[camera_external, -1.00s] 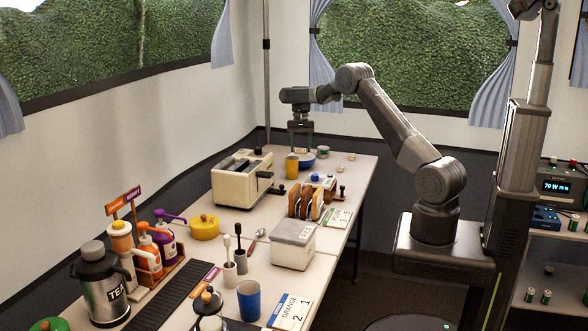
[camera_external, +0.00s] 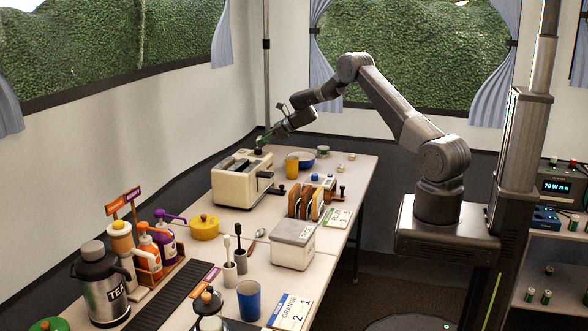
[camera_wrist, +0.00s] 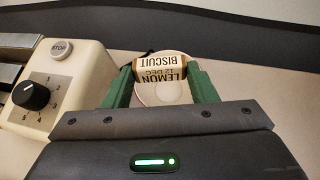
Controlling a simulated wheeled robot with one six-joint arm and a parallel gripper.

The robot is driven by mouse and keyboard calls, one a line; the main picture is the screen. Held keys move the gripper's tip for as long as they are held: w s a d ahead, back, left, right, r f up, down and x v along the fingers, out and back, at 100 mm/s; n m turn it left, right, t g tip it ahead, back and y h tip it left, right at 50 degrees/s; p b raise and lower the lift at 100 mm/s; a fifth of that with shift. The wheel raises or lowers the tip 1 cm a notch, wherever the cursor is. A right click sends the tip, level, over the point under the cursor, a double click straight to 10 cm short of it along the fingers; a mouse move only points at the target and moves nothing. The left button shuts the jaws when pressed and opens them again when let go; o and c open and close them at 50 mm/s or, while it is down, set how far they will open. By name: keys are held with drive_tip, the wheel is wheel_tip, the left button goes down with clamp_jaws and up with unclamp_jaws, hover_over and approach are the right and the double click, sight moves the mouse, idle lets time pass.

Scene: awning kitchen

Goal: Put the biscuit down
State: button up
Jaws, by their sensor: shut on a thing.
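The biscuit (camera_wrist: 160,70) shows in the wrist view as a small brown and cream piece labelled "LEMON BISCUIT 12 DEC". My gripper (camera_wrist: 161,79) has its two green fingers shut on the biscuit's sides. A pale, pinkish round thing (camera_wrist: 161,95) shows just below or behind the biscuit; whether they touch I cannot tell. In the external view my gripper (camera_external: 262,140) is tilted, above the back end of the cream toaster (camera_external: 243,180), near the wall. The biscuit cannot be made out there.
In the wrist view the toaster (camera_wrist: 62,80) stands close on the left, with its black dial. Several toast slices stand in a rack (camera_external: 312,200). The wall runs close behind the counter.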

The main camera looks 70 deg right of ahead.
drive_tip(key=shift+w+a+f+m+t+h+b, duration=0.1)
drive_tip(key=shift+w+f+m+t+h+b, duration=0.4)
drive_tip(key=shift+f, duration=1.05)
drive_tip(key=shift+w+a+f+m+t+h+b, duration=0.1)
drive_tip(key=shift+w+f+m+t+h+b, duration=0.2)
drive_tip(key=shift+w+f+b, duration=0.85)
drive_tip(key=shift+w+a+f+m+t+h+b, duration=0.15)
drive_tip(key=shift+f+m+t+h, duration=0.25)
drive_tip(key=shift+f, duration=1.6)
drive_tip(key=shift+d, duration=0.1)
drive_tip(key=o, duration=1)
drive_tip(key=shift+o, duration=0.2)
